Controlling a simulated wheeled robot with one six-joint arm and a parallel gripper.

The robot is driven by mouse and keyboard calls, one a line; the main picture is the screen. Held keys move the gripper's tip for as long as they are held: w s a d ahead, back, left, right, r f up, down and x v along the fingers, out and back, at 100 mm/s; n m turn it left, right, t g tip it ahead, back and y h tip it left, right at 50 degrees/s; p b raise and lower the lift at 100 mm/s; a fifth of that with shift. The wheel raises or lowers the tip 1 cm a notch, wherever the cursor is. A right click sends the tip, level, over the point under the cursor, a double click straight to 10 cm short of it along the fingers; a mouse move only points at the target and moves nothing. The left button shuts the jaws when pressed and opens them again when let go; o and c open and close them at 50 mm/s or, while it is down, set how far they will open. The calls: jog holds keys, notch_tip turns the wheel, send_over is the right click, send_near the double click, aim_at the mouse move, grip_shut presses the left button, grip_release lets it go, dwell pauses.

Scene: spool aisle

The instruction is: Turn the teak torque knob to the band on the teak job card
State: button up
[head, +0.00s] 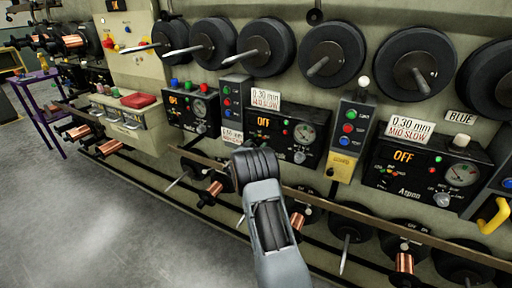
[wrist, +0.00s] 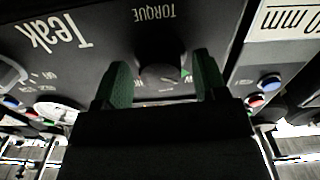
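In the wrist view, which is turned over, the black panel marked Teak (wrist: 55,35) fills much of the picture. Its dark torque knob (wrist: 160,76), under the word TORQUE, lies between the two green fingers of my gripper (wrist: 163,78). The fingers are apart, one on each side of the knob, with gaps visible; I cannot tell how far they reach past its face. The knob's pointer is not clear. In the head view my arm hides the fingertips.
In the head view, the Aspen panel (head: 425,172) stands at right, with a yellow handle (head: 494,216) beyond it. Black spools (head: 332,55) line the wall above, and copper spools (head: 214,189) hang below. A purple stand (head: 38,105) is at far left. The grey floor (head: 90,220) is clear.

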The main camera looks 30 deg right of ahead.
jog(key=c, duration=0.8)
jog(key=shift+f, duration=0.1)
jog(key=shift+m+b, duration=5.8)
jog(key=shift+b, duration=0.25)
